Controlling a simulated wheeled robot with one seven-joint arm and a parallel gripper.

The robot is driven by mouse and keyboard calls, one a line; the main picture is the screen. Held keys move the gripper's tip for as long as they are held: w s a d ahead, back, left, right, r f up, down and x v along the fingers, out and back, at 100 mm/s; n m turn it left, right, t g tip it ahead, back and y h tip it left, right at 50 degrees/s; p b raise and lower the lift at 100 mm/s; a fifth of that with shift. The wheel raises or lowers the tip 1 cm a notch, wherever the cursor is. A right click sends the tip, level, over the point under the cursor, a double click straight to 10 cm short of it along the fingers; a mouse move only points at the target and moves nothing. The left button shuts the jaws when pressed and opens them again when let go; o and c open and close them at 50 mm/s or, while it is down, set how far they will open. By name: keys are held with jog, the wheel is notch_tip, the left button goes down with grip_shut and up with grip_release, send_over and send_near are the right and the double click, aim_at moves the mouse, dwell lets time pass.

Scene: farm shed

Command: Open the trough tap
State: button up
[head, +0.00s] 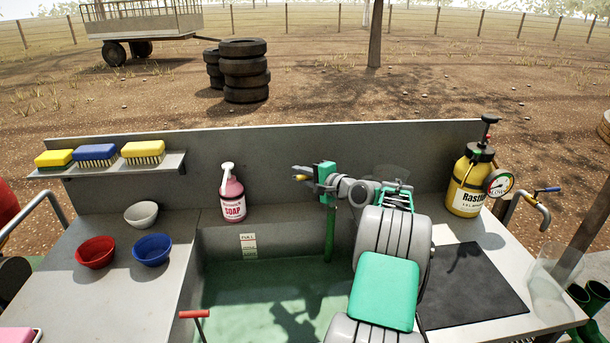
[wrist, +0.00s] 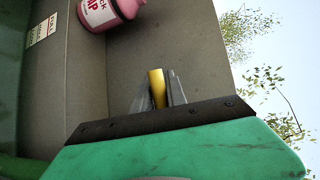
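My gripper (head: 304,173) reaches left over the back of the green-floored trough (head: 250,290). In the wrist view my fingers (wrist: 160,90) are closed in on both sides of a small yellow cylinder (wrist: 157,88). The yellow piece also shows at the fingertips in the head view (head: 299,178); whether it is part of a tap or a loose thing I cannot tell. A green upright pipe or hose (head: 329,240) runs down below my gripper.
A soap bottle (head: 232,197) stands left of my gripper. Red (head: 96,252), blue (head: 152,250) and white (head: 141,214) bowls sit on the left counter, below a brush shelf (head: 110,165). A yellow sprayer (head: 467,182) and dark mat (head: 470,286) are at right. A red T-handle (head: 194,314) rises at front.

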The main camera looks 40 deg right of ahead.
jog(key=o, duration=0.4)
jog(key=b+v, duration=0.1)
jog(key=v, duration=0.7)
jog(key=shift+w+a, duration=0.1)
jog(key=shift+c, duration=0.6)
